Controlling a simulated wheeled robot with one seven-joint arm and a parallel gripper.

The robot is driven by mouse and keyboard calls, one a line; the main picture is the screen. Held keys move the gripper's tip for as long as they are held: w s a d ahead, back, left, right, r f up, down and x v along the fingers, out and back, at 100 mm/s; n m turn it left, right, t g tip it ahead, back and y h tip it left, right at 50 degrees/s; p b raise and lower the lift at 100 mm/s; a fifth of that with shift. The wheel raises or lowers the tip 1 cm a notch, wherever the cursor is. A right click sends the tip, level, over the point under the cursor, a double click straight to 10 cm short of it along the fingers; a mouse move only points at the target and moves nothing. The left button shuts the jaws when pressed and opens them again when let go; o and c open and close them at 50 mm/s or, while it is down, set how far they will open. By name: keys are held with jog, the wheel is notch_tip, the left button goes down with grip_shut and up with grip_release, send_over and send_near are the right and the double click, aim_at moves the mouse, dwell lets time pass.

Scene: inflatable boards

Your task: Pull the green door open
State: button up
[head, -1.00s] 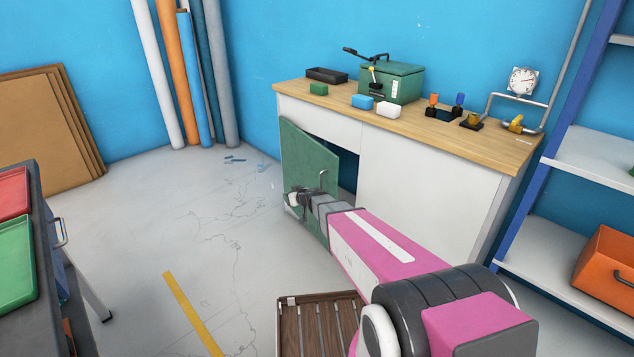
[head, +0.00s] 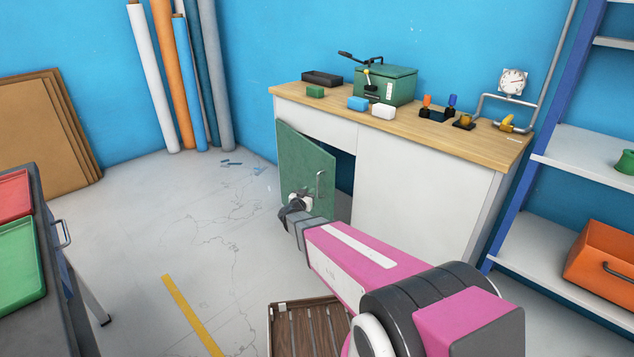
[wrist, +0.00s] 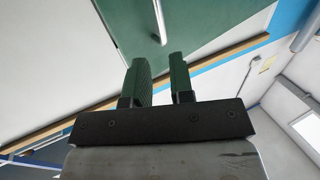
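The green door (head: 303,158) of the white cabinet stands partly open, with a dark gap along its right side. Its upright metal bar handle (head: 319,185) is near the door's right edge. My gripper (head: 294,203) is in front of the door's lower part, left of and below the handle in the head view. In the wrist view, the green door (wrist: 200,22) lies beyond my gripper (wrist: 160,74). Its two green fingers are apart with nothing visible between them. The handle (wrist: 160,22) shows past the fingertips, apart from them. The head view hides the fingertips.
The cabinet's wooden worktop (head: 440,135) holds a green box (head: 385,85) and small items. A slatted wooden crate (head: 308,325) lies below my arm. A cart with trays (head: 20,265) is at left, blue shelving (head: 520,150) at right.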

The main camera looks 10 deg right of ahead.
aim_at(318, 180)
jog(key=x, duration=1)
jog(key=shift+w+d, duration=0.2)
jog(key=shift+w, duration=0.1)
grip_shut()
